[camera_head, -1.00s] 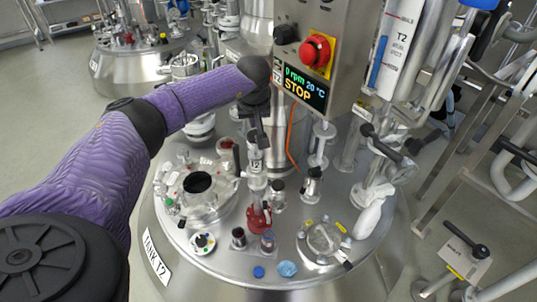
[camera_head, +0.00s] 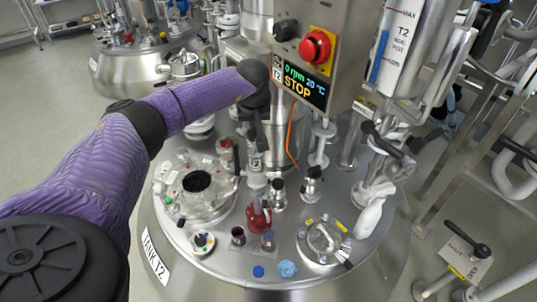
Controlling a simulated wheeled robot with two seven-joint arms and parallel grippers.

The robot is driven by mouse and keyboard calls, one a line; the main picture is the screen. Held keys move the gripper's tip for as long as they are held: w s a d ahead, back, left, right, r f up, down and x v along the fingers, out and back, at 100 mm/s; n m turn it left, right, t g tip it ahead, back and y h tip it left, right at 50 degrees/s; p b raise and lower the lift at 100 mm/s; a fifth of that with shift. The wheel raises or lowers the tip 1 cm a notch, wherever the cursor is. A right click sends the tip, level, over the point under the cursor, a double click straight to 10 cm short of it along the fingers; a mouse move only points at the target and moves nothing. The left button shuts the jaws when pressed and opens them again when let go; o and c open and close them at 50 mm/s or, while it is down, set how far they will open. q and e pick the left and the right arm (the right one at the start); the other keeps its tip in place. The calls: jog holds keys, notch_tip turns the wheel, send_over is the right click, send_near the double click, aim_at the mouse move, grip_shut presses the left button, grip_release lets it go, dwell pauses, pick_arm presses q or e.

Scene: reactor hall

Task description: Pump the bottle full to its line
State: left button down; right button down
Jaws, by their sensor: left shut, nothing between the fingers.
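My left gripper (camera_head: 254,148) points down over the tank lid, at the top of a slim upright fitting (camera_head: 256,180) with a small T2 tag. Its fingers are dark, small and partly hidden by my wrist, with nothing seen between them. Just below the fitting stands a red part (camera_head: 258,217), which may belong to a hand pump. My right gripper is not in view.
A control box (camera_head: 325,40) reading STOP overhangs the back.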

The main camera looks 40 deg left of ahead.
aim_at(255, 134)
pick_arm(q)
jog(key=shift+f+b, duration=0.4)
jog(key=shift+f, duration=0.35)
jog(key=shift+f+b, duration=0.4)
jog(key=shift+f, duration=0.3)
jog(key=shift+f+b, duration=0.5)
jog(key=shift+f, duration=0.4)
jog(key=shift+r, duration=0.35)
notch_tip(255, 134, up, 4)
jog(key=p, duration=0.3)
jog(key=shift+f, duration=0.25)
notch_tip(255, 134, up, 2)
jog(key=shift+r+p, duration=0.1)
jog(key=shift+p, duration=0.75)
